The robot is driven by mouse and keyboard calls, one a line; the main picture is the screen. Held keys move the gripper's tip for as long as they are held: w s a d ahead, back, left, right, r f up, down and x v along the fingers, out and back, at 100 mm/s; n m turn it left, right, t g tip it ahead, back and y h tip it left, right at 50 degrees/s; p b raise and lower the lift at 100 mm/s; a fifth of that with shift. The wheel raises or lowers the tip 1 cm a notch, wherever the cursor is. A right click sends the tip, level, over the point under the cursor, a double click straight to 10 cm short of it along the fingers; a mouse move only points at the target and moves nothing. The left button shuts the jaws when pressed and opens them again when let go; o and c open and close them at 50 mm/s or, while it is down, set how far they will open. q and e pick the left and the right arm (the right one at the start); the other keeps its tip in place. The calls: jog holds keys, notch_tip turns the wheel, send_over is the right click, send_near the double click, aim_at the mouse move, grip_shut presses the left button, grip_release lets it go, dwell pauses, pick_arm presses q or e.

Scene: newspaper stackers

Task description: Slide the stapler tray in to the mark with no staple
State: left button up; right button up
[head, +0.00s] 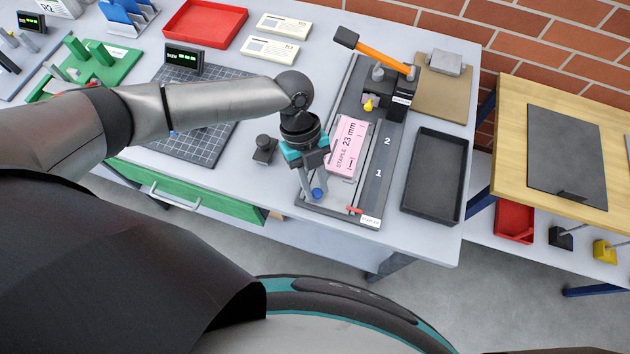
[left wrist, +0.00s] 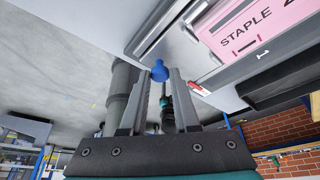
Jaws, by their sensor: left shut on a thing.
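The stapler (head: 387,88) stands on the right part of the bench, with an orange handle and a dark base rail marked 1 and 2. Its tray (head: 343,176) lies in the rail and carries a pink card (head: 349,142) reading "STAPLE 23 mm". The card also shows in the left wrist view (left wrist: 255,35). My left gripper (head: 316,192) is shut on the blue knob (left wrist: 160,71) at the tray's near end. A red pointer (head: 354,210) lies near the rail's front, nearer me than mark 1. My right gripper is not in view.
An empty dark tray (head: 436,175) lies right of the stapler. A small black block (head: 265,149) stands left of it, beside a gridded cutting mat (head: 200,135). A brown board with a grey block (head: 445,63) is behind. A wooden table (head: 550,110) stands at right.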

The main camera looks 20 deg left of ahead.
pick_arm(q)
grip_shut()
dwell(0.8)
